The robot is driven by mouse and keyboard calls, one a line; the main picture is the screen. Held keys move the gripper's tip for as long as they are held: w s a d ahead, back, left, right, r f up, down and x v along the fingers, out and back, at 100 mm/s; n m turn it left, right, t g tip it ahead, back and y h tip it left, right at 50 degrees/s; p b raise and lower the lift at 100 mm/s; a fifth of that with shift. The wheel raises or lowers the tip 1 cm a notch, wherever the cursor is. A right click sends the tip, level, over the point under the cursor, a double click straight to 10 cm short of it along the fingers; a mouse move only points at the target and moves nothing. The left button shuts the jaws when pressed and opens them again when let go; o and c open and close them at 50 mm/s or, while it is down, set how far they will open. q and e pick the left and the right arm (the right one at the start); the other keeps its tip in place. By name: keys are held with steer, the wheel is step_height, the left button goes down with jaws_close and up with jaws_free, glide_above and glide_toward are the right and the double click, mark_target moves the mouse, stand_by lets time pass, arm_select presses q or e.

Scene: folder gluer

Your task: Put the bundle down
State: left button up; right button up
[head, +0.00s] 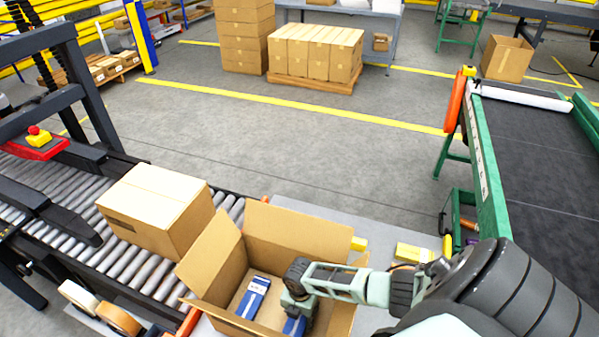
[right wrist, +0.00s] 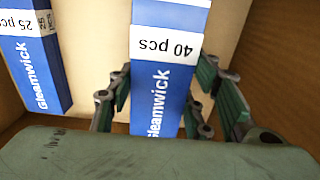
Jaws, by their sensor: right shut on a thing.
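My right gripper (head: 298,303) reaches down into an open cardboard box (head: 212,258). It is shut on a blue and white bundle (head: 293,326), which the right wrist view shows between the fingers (right wrist: 163,72). This bundle (right wrist: 160,95) has a white label reading "40 pcs" and the name Gleamwick. A second blue and white bundle (head: 253,297) lies to its left in the box; its label in the right wrist view (right wrist: 38,60) reads "25 pcs". A gap separates the two. I cannot tell whether the held bundle touches the box floor. My left gripper is not in view.
A closed carton (head: 157,205) sits on the roller conveyor (head: 125,262) at left. Tape rolls (head: 119,320) lie near the front. A green-framed belt conveyor (head: 545,150) stands at right. A yellow item (head: 414,253) lies on the table right of the box.

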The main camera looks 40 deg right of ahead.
steer(key=shift+w+f, duration=0.1)
steer(key=shift+f, duration=0.65)
steer(key=shift+f, duration=0.2)
steer(key=o, duration=1.4)
steer(key=shift+c, duration=0.2)
steer(key=shift+r, duration=0.15)
step_height(320, 180, up, 12)
steer(key=shift+r, duration=0.1)
